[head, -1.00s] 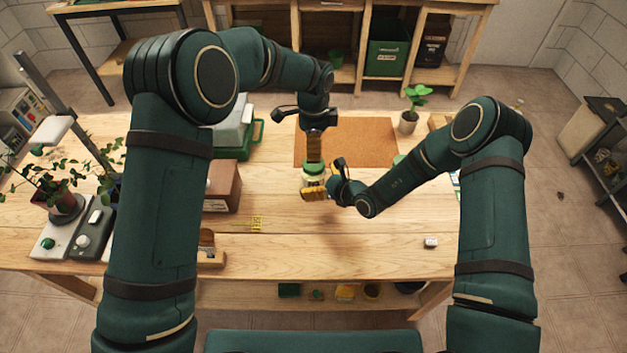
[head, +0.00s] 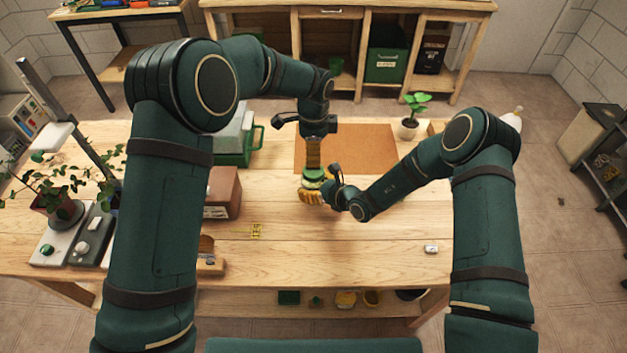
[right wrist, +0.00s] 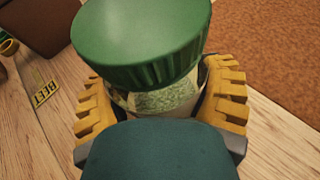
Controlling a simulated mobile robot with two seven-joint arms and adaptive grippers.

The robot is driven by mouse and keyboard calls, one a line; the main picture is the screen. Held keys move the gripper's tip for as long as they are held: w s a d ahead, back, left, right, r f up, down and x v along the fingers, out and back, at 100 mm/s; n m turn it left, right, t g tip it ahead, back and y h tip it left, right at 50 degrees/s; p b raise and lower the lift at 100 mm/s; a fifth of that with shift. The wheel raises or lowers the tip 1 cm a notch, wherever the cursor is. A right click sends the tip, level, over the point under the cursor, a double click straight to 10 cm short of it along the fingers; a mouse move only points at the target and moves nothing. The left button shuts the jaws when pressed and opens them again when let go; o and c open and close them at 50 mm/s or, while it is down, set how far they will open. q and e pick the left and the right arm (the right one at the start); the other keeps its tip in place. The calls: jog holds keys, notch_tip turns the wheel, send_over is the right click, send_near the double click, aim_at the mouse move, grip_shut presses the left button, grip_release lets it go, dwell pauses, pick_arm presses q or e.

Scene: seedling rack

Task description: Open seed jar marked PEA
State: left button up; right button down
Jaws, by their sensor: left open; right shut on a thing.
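A glass jar (right wrist: 168,98) with pale green contents and a ribbed green lid (right wrist: 140,35) fills the middle of the right wrist view. The lid sits on top of the jar and also shows in the head view (head: 314,174). My right gripper (head: 312,195) is shut around the jar body, its yellow ribbed fingers on both sides below the lid. My left gripper (head: 314,160) points down from above, open, just over the lid. No left finger shows in the right wrist view. I cannot see a PEA marking on the jar.
A yellow tag (right wrist: 42,91) reading BEET lies on the wooden table (head: 350,250). A brown box (head: 222,190) and a green case (head: 237,145) stand to the left. An orange-brown mat (head: 365,150) and potted seedling (head: 409,127) are behind. The front right is mostly clear.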

aim_at(314, 170)
pick_arm(q)
jog(key=m, duration=1.3)
jog(key=shift+f, duration=4)
jog(key=c, duration=1.3)
jog(key=n, duration=0.3)
jog(key=shift+n, duration=0.4)
jog(key=n, duration=0.3)
jog(key=shift+n, duration=0.3)
jog(key=n, duration=0.3)
jog(key=shift+n, duration=0.4)
jog(key=n, duration=0.5)
jog(key=shift+r, duration=0.1)
